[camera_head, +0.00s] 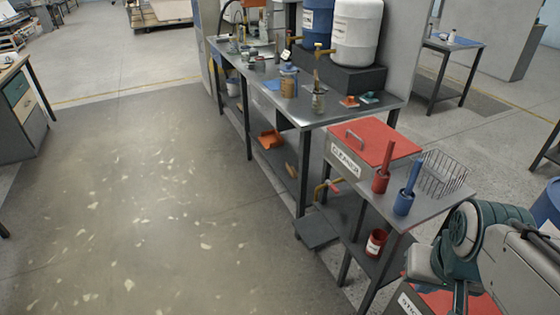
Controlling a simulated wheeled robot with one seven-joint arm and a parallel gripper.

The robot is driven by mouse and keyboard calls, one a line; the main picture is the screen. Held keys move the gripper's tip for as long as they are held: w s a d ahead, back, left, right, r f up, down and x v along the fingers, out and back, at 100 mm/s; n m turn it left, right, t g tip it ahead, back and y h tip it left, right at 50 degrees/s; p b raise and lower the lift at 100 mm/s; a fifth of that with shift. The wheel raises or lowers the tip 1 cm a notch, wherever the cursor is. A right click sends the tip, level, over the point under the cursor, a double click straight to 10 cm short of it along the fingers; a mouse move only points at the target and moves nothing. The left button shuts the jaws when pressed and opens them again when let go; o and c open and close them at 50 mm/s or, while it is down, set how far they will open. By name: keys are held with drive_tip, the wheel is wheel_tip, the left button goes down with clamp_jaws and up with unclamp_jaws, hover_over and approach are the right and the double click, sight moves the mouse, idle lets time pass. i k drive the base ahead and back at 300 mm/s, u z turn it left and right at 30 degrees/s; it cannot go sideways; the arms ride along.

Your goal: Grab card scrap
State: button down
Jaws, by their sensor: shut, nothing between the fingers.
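I cannot make out a card scrap for certain in this view. My arm shows at the lower right, beside the lower bench. My gripper is not in view.
Blue (317,25) and white (357,32) drums stand behind. The pale-flecked floor (150,210) at left is open.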

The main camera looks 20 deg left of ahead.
sight(293, 169)
drive_tip(key=u, duration=1.6)
drive_tip(key=k, duration=0.7)
drive_tip(key=z, duration=0.8)
drive_tip(key=i, duration=1.1)
drive_tip(key=u, duration=0.9)
drive_tip(key=i, duration=1.8)
drive_tip(key=z, duration=0.45)
